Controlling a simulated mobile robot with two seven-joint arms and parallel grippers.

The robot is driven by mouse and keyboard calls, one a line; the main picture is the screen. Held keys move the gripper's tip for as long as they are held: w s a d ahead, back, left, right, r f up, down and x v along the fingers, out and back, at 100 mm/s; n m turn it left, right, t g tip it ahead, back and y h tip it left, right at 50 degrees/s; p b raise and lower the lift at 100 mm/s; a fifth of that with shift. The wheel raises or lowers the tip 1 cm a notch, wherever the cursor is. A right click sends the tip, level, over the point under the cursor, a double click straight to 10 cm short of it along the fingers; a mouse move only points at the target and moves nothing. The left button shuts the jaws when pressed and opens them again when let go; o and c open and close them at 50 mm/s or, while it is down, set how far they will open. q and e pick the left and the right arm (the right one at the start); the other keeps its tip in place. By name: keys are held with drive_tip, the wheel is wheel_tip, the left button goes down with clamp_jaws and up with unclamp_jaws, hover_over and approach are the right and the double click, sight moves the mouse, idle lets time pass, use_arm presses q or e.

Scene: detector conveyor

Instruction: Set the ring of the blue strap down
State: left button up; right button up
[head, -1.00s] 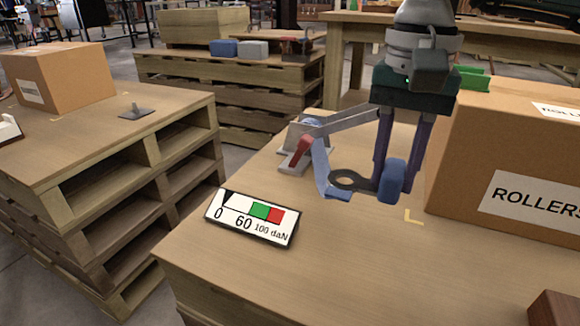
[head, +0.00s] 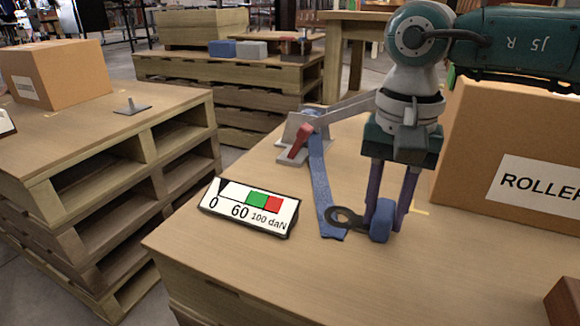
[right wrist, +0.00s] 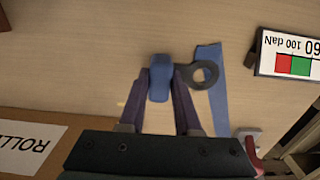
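The dark ring (head: 333,218) has a blue block (head: 381,222) as its grip. My right gripper (head: 383,220) is shut on this blue block, fingers pointing down, low over the near table. The ring sticks out flat to the left of the fingers. In the right wrist view the block (right wrist: 160,80) sits between the fingertips and the ring (right wrist: 193,77) is beside it. The blue strap (head: 322,185) runs from the ring's side back to a grey ratchet with a red handle (head: 300,142). Whether the ring touches the wood is unclear. My left gripper is not in view.
A gauge sign (head: 248,208) marked 0, 60 and 100 daN stands left of the strap. A large ROLLERS carton (head: 470,150) is close on the right. A brown block (head: 563,302) is at the lower right. Bare tabletop lies in front of the ring.

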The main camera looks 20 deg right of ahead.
drive_tip(key=o, duration=0.5)
